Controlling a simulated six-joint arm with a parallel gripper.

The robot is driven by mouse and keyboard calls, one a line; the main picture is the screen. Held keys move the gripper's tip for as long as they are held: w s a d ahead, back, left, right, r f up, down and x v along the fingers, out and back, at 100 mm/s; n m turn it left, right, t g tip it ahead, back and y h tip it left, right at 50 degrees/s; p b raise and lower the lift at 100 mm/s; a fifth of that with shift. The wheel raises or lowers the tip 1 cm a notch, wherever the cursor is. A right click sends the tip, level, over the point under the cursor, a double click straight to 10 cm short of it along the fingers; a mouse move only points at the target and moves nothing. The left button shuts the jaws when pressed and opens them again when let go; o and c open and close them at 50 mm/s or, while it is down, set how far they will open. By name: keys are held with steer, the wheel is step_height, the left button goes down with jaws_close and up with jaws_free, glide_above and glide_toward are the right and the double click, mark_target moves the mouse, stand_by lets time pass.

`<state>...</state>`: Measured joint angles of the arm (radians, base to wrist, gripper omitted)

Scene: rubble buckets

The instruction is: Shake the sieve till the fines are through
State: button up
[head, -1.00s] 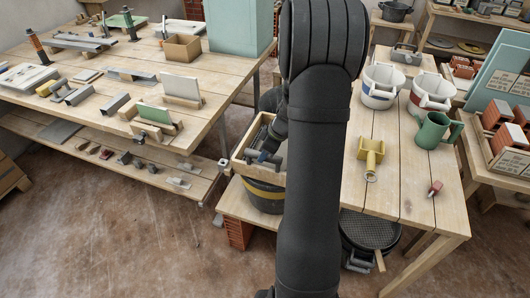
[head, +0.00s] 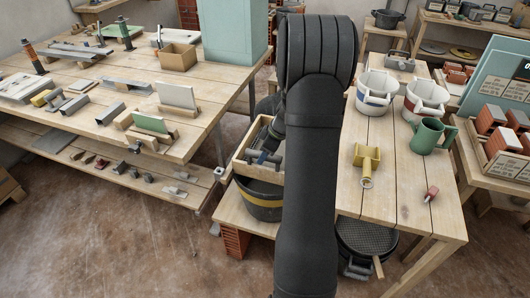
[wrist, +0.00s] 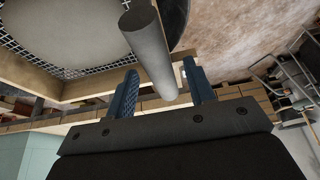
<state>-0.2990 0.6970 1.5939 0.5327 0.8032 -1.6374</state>
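The sieve (head: 262,171), a square wooden frame, sits on a black bucket (head: 262,207) with a yellow band, left of my arm in the head view. In the wrist view its wire mesh (wrist: 75,72) and wooden frame (wrist: 95,86) fill the upper left. A smooth pale grey patch shows at the mesh; I cannot tell whether it lies on or below it. My gripper (wrist: 160,68) is open, its blue fingers apart. A grey cylindrical bar (wrist: 152,50) lies between the fingers in the picture, with gaps on both sides. My arm hides the sieve's right side.
A cluttered workbench (head: 100,90) stands left. Open floor lies in front.

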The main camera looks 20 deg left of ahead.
steer(key=v, duration=1.7)
steer(key=shift+d+r, duration=0.15)
steer(key=shift+o, duration=0.2)
steer(key=o, duration=1.1)
steer(key=shift+a+f+h, duration=0.5)
steer(key=shift+a+f, duration=0.4)
steer(key=shift+f, duration=0.2)
steer(key=a+f+h, duration=0.1)
steer(key=a+f, duration=0.1)
steer(key=f, duration=0.1)
steer(key=a+f+h, duration=0.2)
steer(key=a+f, duration=0.1)
steer(key=shift+a, duration=0.25)
step_height(320, 180, down, 10)
steer(key=shift+r, duration=0.1)
